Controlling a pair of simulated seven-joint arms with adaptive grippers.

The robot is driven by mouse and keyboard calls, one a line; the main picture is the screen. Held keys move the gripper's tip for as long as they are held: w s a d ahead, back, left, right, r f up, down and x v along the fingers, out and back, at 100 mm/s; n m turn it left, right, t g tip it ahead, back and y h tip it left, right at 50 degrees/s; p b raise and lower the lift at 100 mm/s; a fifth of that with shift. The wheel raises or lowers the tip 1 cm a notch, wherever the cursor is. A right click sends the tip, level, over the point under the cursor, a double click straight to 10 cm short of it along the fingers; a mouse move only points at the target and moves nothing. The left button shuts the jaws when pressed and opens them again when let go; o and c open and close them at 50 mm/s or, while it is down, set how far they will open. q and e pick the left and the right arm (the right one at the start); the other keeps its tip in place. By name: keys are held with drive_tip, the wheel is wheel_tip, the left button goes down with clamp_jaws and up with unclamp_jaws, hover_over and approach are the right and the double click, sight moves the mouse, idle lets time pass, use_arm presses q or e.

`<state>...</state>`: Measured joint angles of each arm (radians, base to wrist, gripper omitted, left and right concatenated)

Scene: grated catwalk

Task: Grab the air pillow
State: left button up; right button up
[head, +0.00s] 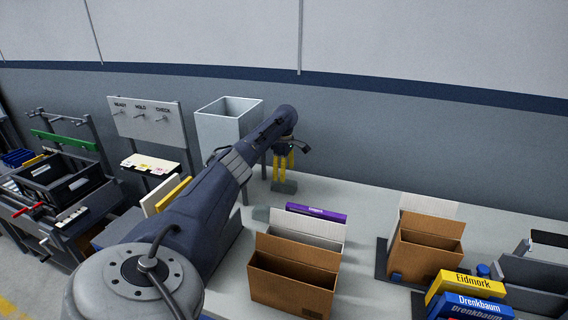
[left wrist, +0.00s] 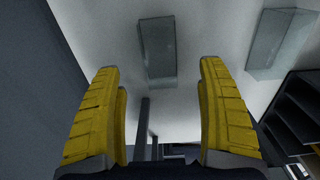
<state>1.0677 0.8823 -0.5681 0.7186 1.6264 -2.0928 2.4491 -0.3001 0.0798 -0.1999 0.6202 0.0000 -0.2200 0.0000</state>
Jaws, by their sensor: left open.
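A flat grey, partly see-through pad (head: 284,187), which looks like an air pillow, lies on the pale table below my left gripper (head: 283,170) in the head view. In the left wrist view this pad (left wrist: 157,50) lies ahead, between the spread yellow fingers of my left gripper (left wrist: 158,70). The fingers are open and empty; whether they touch the pad is hard to tell. A second similar pad (left wrist: 280,42) shows at the upper right of the left wrist view. A small greyish piece (head: 261,213) beside my arm in the head view may be this second pad. My right gripper is out of view.
An open cardboard box (head: 293,284) stands in front, with a purple box (head: 316,212) behind it. Another cardboard box (head: 427,250) stands right. A grey open bin (head: 228,130) is left of my gripper. Yellow Eidmork (head: 466,284) and blue Drenkbaum (head: 474,304) boxes sit lower right.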

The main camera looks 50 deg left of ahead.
sight(284, 185)
use_arm(q)
drive_tip(key=shift+f, duration=2.9)
drive_tip(key=c, duration=0.8)
